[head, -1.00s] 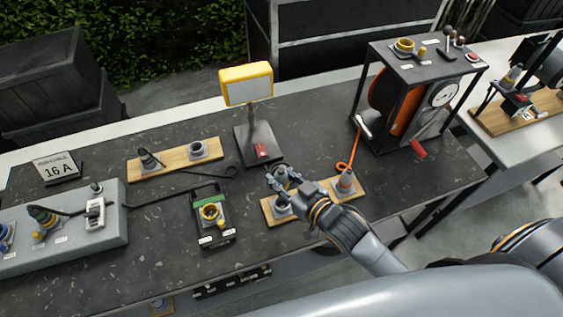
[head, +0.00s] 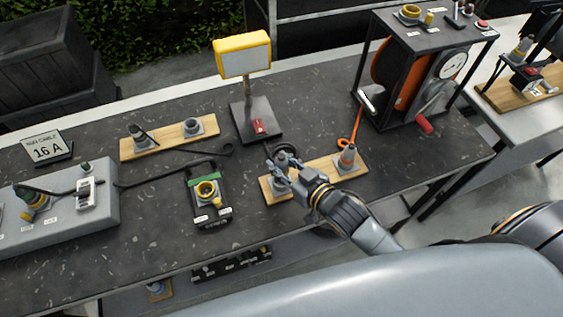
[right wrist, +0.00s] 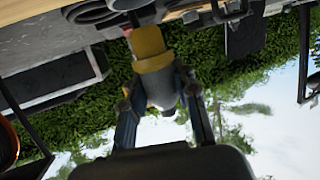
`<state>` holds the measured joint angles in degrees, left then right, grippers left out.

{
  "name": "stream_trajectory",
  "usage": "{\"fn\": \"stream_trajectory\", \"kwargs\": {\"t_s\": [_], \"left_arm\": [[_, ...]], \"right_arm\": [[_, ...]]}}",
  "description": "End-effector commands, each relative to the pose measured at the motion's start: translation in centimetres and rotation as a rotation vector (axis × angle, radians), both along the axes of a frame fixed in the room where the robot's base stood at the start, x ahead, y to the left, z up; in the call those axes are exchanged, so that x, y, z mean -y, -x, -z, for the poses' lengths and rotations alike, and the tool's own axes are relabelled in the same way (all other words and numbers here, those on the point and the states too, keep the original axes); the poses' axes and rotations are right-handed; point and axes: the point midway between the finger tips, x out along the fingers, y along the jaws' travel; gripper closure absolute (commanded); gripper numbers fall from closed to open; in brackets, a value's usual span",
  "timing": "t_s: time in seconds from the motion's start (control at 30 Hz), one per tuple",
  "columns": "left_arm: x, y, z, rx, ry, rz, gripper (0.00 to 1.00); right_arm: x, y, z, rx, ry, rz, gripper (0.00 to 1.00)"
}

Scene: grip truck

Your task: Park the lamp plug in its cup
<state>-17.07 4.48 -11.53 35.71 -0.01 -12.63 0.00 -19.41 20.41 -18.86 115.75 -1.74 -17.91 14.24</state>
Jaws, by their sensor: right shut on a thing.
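The lamp (head: 242,56) has a yellow-framed head on a dark stand at the table's middle. Its dark cable runs from the base to my right gripper (head: 281,172). In the right wrist view the right gripper (right wrist: 162,92) is shut on a plug (right wrist: 153,58) with a yellow front and grey body. The plug is mostly hidden in the head view. A grey cup (head: 276,191) stands at the left end of the front wooden board (head: 312,177), partly behind the gripper. The gripper is just above or beside this cup; contact cannot be told. My left gripper is not in view.
A plug on an orange cable (head: 347,158) stands at the board's right end. A cable reel in a black frame (head: 400,85) stands behind right. A black box with a yellow socket (head: 208,195) is to the left. Another board (head: 168,141) holds two grey cups.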

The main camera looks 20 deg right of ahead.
Motion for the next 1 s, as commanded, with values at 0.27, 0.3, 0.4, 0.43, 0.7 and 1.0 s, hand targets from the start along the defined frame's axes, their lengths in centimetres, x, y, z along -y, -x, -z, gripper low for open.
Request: {"fn": "stream_trajectory", "kwargs": {"t_s": [0.27, 0.3, 0.4, 0.43, 0.7, 1.0], "left_arm": [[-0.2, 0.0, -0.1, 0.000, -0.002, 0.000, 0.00], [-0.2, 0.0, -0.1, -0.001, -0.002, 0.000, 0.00], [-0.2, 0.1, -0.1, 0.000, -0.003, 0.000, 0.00], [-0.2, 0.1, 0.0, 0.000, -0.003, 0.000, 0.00], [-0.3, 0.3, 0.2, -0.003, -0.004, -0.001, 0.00], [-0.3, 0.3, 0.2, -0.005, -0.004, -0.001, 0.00]], "right_arm": [[0.0, 0.0, -0.1, 0.002, -0.001, 0.000, 1.00], [0.0, 0.0, -0.1, 0.002, -0.001, 0.000, 1.00], [0.0, 0.0, -0.1, 0.002, -0.001, 0.000, 1.00], [0.0, 0.0, -0.1, 0.002, -0.001, 0.000, 1.00], [0.0, 0.0, 0.6, 0.001, 0.000, 0.000, 1.00], [0.0, 0.0, 0.9, 0.001, 0.000, 0.000, 1.00]]}}
